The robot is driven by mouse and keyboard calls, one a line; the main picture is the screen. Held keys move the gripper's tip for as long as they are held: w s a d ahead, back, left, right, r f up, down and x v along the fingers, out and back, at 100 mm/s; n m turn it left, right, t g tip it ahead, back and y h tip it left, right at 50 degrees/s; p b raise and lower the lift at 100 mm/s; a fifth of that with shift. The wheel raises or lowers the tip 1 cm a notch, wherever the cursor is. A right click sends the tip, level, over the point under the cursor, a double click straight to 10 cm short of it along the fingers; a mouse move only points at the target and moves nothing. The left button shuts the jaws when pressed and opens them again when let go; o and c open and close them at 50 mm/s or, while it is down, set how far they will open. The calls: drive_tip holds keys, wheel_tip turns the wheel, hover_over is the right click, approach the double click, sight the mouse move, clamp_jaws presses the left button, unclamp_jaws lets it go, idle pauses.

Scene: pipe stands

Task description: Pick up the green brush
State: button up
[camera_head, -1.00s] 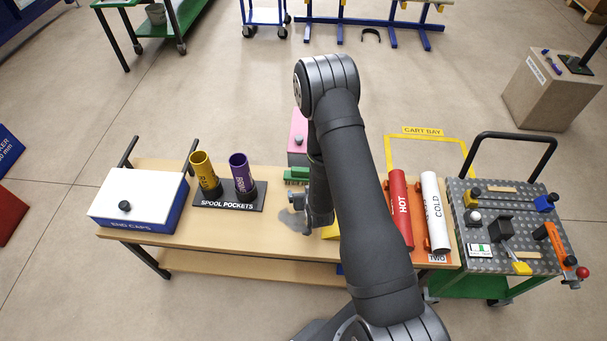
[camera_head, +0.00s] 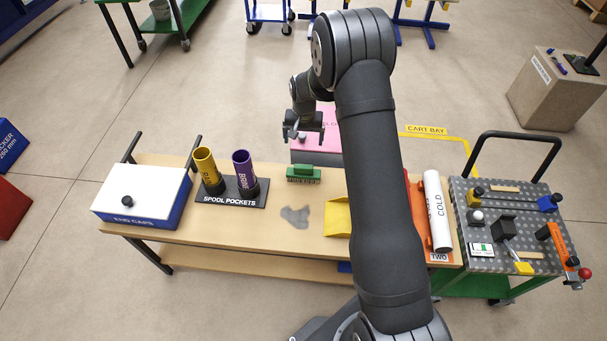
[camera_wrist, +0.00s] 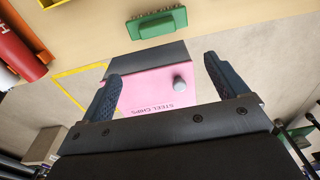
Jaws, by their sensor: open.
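The green brush (camera_head: 303,173) lies on the wooden table (camera_head: 220,222), near its far edge, right of the spool pockets. In the wrist view the brush (camera_wrist: 155,23) is at the top, beyond my fingertips and apart from them. My gripper (camera_head: 304,133) is raised above a pink-lidded box behind the table. In the wrist view my gripper (camera_wrist: 161,70) is open and empty, its two fingers spread over the pink lid (camera_wrist: 150,98), which reads "STEEL CHIPS" and has a round knob.
A grey patch (camera_head: 296,216) and a yellow dustpan-like piece (camera_head: 337,217) lie in front of the brush. Yellow and purple spools stand in the spool pockets (camera_head: 232,198); a white-lidded end caps box (camera_head: 140,197) is farther left. The white COLD pipe (camera_head: 437,213) lies at right.

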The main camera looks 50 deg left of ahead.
sight(303, 166)
drive_tip(key=shift+h, duration=0.3)
wheel_tip(303, 166, down, 15)
drive_tip(key=shift+f, duration=0.2)
idle(0.4)
drive_tip(key=shift+c, duration=0.4)
drive_tip(key=c, duration=1.1)
